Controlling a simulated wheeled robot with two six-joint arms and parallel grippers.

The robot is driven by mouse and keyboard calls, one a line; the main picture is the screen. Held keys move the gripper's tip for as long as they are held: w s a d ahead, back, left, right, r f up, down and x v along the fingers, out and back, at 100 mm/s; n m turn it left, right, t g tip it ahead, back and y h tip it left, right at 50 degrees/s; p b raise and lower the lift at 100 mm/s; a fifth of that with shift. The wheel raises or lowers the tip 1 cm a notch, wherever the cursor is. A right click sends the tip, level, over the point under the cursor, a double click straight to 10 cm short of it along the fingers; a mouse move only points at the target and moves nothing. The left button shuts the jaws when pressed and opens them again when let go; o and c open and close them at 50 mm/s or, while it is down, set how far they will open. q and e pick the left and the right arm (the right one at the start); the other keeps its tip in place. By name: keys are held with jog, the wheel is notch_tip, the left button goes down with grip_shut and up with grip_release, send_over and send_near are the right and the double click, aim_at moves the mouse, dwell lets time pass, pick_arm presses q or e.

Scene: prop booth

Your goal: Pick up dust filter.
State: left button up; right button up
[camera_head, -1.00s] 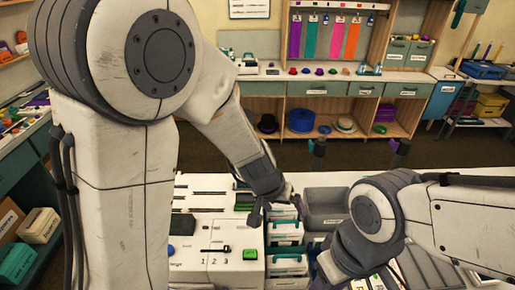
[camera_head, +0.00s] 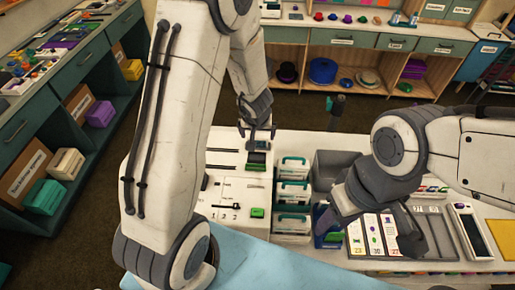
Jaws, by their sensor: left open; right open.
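I cannot tell for sure which object is the dust filter. A small dark-green piece (camera_head: 256,160) sits at the top right of the white machine (camera_head: 228,190). White cases with teal handles (camera_head: 293,192) stand in a column just right of the machine. My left gripper (camera_head: 259,131) is open and empty, pointing down just above the dark-green piece, apart from it as far as I can see. My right gripper (camera_head: 335,232) is open over the table near the flat cards; its own wrist partly hides its fingers.
A grey bin (camera_head: 333,165) stands behind my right wrist. A tray of cards (camera_head: 373,236) and a handheld device (camera_head: 470,232) lie to the right. A light-blue surface (camera_head: 270,268) lies at the front. Shelves (camera_head: 350,62) line the back.

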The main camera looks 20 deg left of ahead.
aim_at(258, 138)
pick_arm(q)
jog(key=b+x, duration=0.2)
jog(key=x, duration=0.2)
jog(key=shift+w+a+f, duration=0.15)
jog(key=shift+f, duration=0.15)
jog(key=shift+r, duration=0.15)
jog(key=c, duration=0.5)
notch_tip(258, 138, up, 9)
jog(key=p, duration=0.8)
jog(key=shift+r+p, duration=0.5)
